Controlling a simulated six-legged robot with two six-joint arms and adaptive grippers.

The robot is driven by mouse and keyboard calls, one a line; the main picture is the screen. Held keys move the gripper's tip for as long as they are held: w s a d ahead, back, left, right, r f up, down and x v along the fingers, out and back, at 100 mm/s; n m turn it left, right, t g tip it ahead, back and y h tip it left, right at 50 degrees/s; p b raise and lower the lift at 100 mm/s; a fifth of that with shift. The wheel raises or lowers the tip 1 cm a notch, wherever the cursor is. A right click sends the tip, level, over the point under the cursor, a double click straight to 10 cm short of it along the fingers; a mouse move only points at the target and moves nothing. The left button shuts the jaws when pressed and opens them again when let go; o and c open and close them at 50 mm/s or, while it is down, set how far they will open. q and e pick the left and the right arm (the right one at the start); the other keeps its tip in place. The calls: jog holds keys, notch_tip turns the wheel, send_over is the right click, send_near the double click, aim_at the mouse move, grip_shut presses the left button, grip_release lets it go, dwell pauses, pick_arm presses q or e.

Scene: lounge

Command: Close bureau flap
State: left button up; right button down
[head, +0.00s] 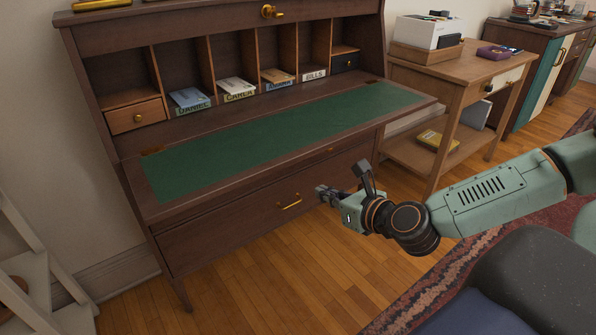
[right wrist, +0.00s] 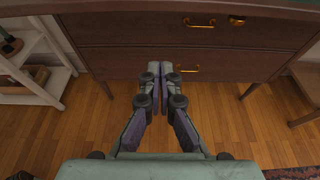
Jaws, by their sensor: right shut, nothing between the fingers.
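The bureau (head: 225,225) is dark brown wood and stands against the wall in the head view. Its flap (head: 260,135) is folded down open, roughly level, with a green writing surface facing up. My right gripper (head: 342,190) is in front of the bureau, below the flap's front edge and near the lower drawers. In the right wrist view its fingers (right wrist: 165,70) are together, with nothing between them, pointing at the drawer fronts. The right gripper appears apart from the flap. My left gripper is not in either view.
Pigeonholes hold labelled letters (head: 238,90). Brass drawer handles (head: 290,202) stick out below the flap. A side table (head: 450,75) with a box stands to the right. A pale shelf (head: 40,270) stands at the left. Wooden floor in front is clear.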

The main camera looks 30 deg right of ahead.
jog(key=b+x, duration=0.8)
jog(key=x, duration=0.2)
notch_tip(320, 180, up, 4)
jog(key=shift+a+f+p, duration=0.1)
jog(key=shift+a+p, duration=0.05)
jog(key=shift+p, duration=0.4)
